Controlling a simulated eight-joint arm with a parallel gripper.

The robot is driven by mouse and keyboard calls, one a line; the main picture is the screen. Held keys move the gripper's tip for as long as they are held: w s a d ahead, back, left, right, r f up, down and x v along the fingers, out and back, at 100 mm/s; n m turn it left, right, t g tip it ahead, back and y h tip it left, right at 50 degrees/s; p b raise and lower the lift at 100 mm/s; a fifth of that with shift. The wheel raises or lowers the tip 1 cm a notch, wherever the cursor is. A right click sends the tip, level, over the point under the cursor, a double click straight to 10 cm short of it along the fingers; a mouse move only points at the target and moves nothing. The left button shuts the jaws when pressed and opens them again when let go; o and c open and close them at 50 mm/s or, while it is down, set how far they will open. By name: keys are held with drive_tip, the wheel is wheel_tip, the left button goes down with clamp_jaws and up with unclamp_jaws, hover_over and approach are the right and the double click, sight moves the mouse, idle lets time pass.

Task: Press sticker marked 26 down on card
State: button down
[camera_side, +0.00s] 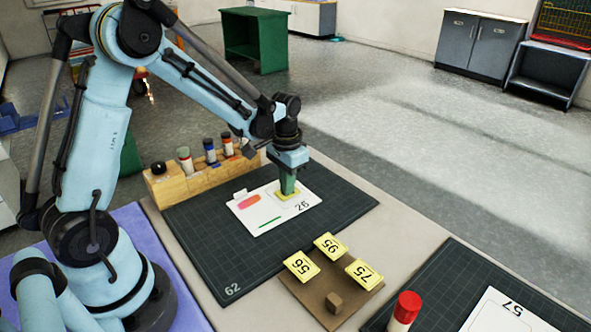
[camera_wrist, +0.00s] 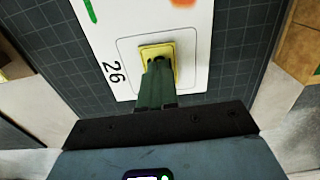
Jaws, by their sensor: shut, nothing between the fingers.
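The white card (camera_side: 262,222) marked 26 lies on a dark gridded mat. It also shows in the wrist view (camera_wrist: 107,40), with a rounded outline printed on it. A yellow sticker (camera_side: 279,195) lies inside that outline; in the wrist view the sticker (camera_wrist: 170,49) is partly covered by my fingers. No number on it can be read. My gripper (camera_side: 288,191) is shut and points down, its green fingertips over the sticker and seemingly touching it. In the wrist view my gripper (camera_wrist: 158,68) overlaps the sticker's near part.
The dark mat (camera_side: 215,262) is marked 62. A brown board (camera_side: 312,296) with three yellow numbered tags lies in front, with a red-capped bottle (camera_side: 404,310) beside it. A wooden rack (camera_side: 178,187) of bottles stands behind. Another card (camera_side: 497,318) lies at right.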

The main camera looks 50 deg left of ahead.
drive_tip(key=shift+r, duration=0.1)
drive_tip(key=shift+r, duration=3.4)
drive_tip(key=s+d+r+t, duration=0.5)
drive_tip(key=s+d+t, duration=0.2)
drive_tip(key=s, duration=0.4)
drive_tip(key=shift+d+r, duration=0.15)
drive_tip(key=shift+r, duration=0.2)
